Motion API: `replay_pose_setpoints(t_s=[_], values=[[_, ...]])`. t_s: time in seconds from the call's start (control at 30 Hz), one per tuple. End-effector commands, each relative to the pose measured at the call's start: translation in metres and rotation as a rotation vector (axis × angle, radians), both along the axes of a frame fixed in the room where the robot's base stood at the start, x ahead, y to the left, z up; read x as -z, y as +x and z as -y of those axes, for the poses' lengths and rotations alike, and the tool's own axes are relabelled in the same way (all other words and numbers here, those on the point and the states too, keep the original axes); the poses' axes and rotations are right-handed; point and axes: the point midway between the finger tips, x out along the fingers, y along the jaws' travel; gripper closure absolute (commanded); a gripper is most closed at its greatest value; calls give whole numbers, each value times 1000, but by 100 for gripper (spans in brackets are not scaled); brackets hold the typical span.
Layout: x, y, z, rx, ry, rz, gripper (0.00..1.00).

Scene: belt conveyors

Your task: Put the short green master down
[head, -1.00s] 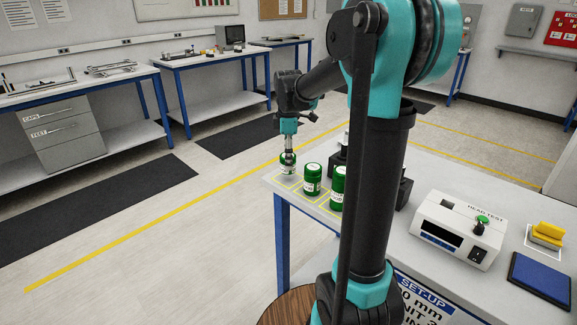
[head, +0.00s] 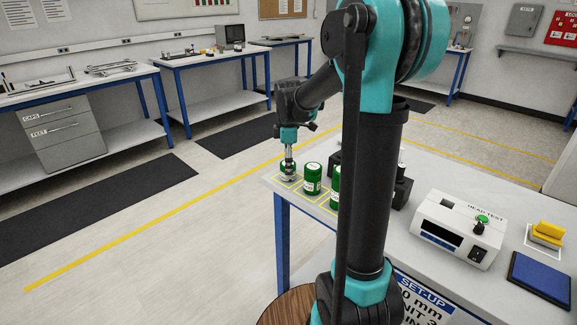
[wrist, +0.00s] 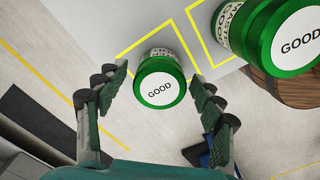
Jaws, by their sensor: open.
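The short green master (wrist: 160,89) is a small green can with a white label reading GOOD on its top. In the wrist view it stands inside a yellow outlined square on the table. My gripper (wrist: 158,80) is open, with one finger on each side of it and visible gaps between. In the head view my gripper (head: 289,172) is low at the near left corner of the table and hides part of the short green master (head: 283,165).
A second green can (head: 313,180) stands just right, with a larger one (head: 335,187) partly behind my arm. A white tester box (head: 457,228), blue pad (head: 541,277) and yellow block (head: 547,234) lie further right. The table's left edge is close.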

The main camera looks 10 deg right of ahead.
Motion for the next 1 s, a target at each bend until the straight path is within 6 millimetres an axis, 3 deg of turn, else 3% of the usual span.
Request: replay_pose_setpoints(t_s=[0.23,0.7,1.0], values=[[-12,0,0,0,0,0,32],[-100,0,0,0,0,0,32],[-122,0,0,0,0,0,32]])
